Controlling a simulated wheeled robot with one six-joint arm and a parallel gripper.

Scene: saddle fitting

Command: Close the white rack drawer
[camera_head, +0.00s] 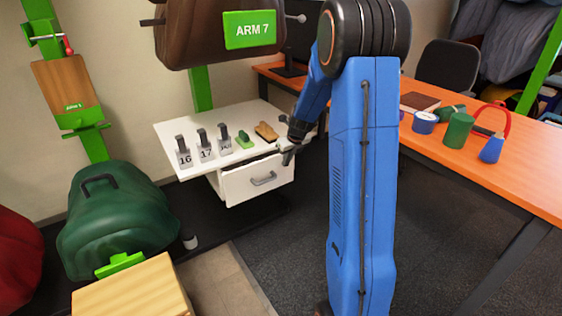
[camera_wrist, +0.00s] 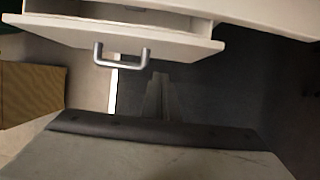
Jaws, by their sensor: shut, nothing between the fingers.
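The white rack (camera_head: 185,125) stands against the wall. Its white drawer (camera_head: 238,186) is pulled out, with its grey bar handle (camera_head: 264,179) on the front. In the wrist view the drawer front (camera_wrist: 180,44) crosses the top, with the handle (camera_wrist: 122,60) left of centre and a gap behind the front showing the drawer's inside. My gripper (camera_head: 287,158) is by the drawer front's upper right in the head view. In the wrist view my gripper (camera_wrist: 159,76) is shut and empty, its tips pointing toward the drawer front right of the handle. I cannot tell whether they touch it.
On the rack top stand numbered grey holders (camera_head: 205,151), a green item (camera_head: 244,140) and a brush (camera_head: 266,131). An orange table (camera_head: 465,165) with several items is at the right. A wooden block (camera_head: 130,290) and green saddle (camera_head: 115,220) are at the left.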

